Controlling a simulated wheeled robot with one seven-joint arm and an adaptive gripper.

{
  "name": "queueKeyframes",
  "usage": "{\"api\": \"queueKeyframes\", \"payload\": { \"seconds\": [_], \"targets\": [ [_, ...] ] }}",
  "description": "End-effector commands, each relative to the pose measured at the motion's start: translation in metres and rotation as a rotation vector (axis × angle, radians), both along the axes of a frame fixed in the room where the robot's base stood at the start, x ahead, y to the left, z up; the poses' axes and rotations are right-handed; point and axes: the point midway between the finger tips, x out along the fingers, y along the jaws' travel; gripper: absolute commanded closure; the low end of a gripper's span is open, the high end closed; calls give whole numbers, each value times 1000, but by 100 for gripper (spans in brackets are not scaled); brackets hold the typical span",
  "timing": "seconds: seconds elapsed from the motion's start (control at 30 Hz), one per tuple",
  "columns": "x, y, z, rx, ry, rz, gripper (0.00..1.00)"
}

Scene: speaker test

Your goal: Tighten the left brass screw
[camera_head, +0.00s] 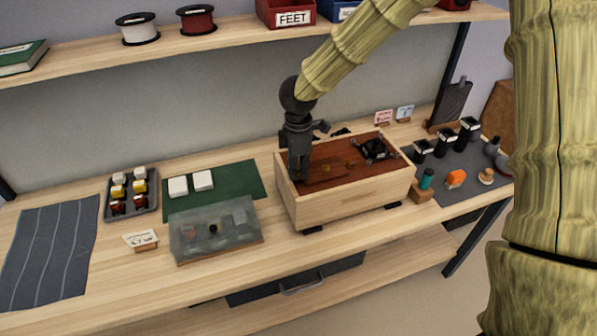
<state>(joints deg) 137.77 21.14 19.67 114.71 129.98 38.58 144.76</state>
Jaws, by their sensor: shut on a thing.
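An open-topped wooden box (345,205) stands on the bench with a reddish-brown panel (335,181) inside. Small brass-coloured spots (351,164) show on the panel, too small to tell whether they are screws. A black part (375,150) lies at the panel's right end. My gripper (299,178) points down at the left end of the box, its fingertips low, at or close to the panel. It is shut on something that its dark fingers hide. I cannot make out the left brass screw; the gripper covers part of the panel's left side.
Left of the box are a clear-lidded case (214,232), a green mat (235,182) with two white blocks, a tray (131,204) of small parts and a grey striped cloth (50,250). Right is a grey mat (452,188) with several small items. A shelf (230,42) runs above.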

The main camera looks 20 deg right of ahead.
Motion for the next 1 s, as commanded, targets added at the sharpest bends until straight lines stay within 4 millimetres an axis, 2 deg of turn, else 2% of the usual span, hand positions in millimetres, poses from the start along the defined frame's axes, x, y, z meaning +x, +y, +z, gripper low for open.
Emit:
{"api": "queueKeyframes", "payload": {
  "seconds": [0.4, 0.93, 0.97, 1.0],
  "targets": [
    [2, -1, 1, 0, -4, -173, 100],
    [2, 0, 2, 0, -3, -194, 100],
    [2, 0, 1, 0, -3, -194, 84],
    [1, 0, 1, 0, -3, -193, 77]
  ]
}}
